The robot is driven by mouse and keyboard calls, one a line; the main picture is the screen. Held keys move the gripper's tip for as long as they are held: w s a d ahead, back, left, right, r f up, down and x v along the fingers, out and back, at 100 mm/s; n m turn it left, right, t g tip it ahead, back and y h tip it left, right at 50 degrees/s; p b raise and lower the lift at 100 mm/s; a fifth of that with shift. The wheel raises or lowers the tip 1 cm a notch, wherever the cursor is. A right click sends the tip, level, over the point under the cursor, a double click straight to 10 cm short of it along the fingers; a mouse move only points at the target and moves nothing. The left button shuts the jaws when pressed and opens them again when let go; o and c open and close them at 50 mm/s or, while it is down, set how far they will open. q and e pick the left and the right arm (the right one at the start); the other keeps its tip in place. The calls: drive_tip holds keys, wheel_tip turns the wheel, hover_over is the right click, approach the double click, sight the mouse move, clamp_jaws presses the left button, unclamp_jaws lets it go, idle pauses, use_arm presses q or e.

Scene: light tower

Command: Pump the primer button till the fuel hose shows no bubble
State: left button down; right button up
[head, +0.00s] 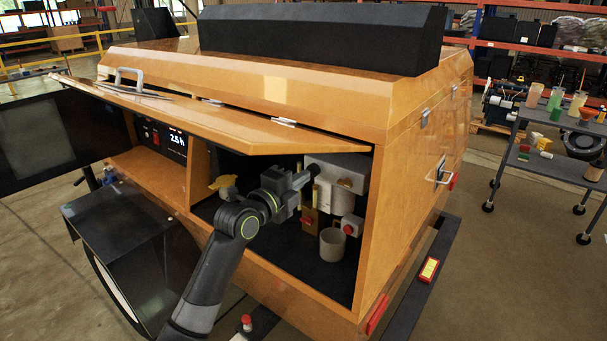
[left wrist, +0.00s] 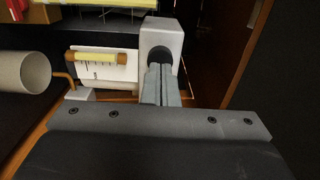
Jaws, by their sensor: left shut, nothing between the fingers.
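My left gripper (head: 303,180) is shut and empty, inside the open bay of the orange cabinet. In the left wrist view its closed fingers (left wrist: 160,85) point at a round black button (left wrist: 160,56) on a grey block (left wrist: 172,32). The fingertips overlap the button's lower part; I cannot tell whether they press it. Left of the button, a short hose (left wrist: 97,58), pale yellow with brown ends, lies across a white plate (left wrist: 103,70). It is too small to tell whether it holds a bubble. My right gripper is not in view.
A raised door panel (head: 190,115) hangs over the bay. A beige cylinder (head: 332,245) stands in the bay near a red button (head: 347,229); a cylinder (left wrist: 22,73) and a copper pipe (left wrist: 65,82) are close left of the fingers. A grey cart (head: 555,165) stands right of the cabinet.

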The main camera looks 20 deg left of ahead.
use_arm(q)
drive_tip(key=shift+w+d, duration=0.2)
drive_tip(key=shift+w, duration=0.35)
